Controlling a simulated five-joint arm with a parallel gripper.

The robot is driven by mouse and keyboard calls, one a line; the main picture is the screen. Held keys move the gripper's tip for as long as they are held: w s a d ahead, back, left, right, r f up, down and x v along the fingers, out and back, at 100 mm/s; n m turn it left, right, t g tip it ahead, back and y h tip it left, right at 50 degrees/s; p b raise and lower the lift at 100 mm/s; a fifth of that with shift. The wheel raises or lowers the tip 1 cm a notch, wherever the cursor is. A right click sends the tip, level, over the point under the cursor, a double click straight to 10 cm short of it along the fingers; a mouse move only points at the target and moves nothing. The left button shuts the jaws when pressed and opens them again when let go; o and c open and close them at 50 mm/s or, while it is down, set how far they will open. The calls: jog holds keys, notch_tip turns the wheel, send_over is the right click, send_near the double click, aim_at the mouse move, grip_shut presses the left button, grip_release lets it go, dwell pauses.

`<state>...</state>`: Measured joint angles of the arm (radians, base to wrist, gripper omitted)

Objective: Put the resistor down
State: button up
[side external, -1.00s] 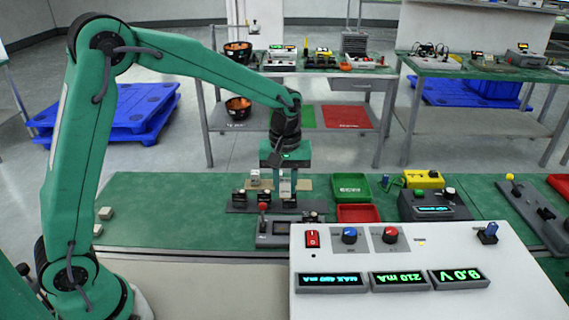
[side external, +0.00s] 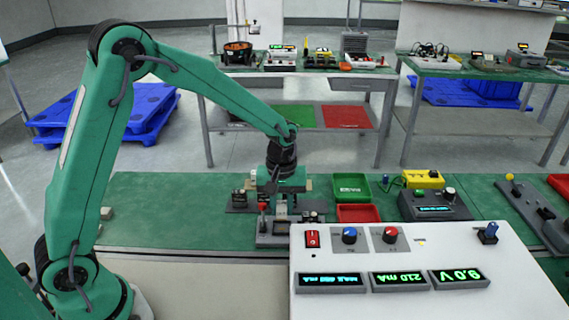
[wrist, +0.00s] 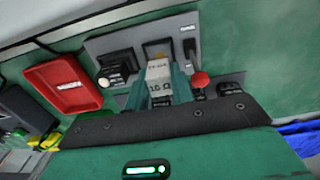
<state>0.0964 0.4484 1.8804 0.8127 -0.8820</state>
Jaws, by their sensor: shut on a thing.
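My gripper (side external: 281,210) points down over the near part of the green bench. It is shut on the resistor, a pale block with an ohm label (wrist: 159,72) held between the two fingers in the wrist view. In the side view the resistor is small and mostly hidden by the fingers. A grey test fixture (wrist: 128,42) with a dark display, a white knob and a red knob lies under and beyond the block. It also shows in the side view (side external: 270,240). Whether the block touches the fixture I cannot tell.
A dark rack (side external: 237,207) stands behind my gripper. A green bin (side external: 352,187) and a red bin (side external: 358,213) are to its right; the red one shows in the wrist view (wrist: 65,85). A white power supply (side external: 430,260) fills the front right. The bench's left side is mostly clear.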

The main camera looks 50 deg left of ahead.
aim_at(281, 217)
jog(key=shift+f, duration=1.9)
jog(key=shift+f, duration=0.15)
jog(key=o, duration=1)
notch_tip(281, 217, up, 12)
jog(key=shift+r, duration=0.15)
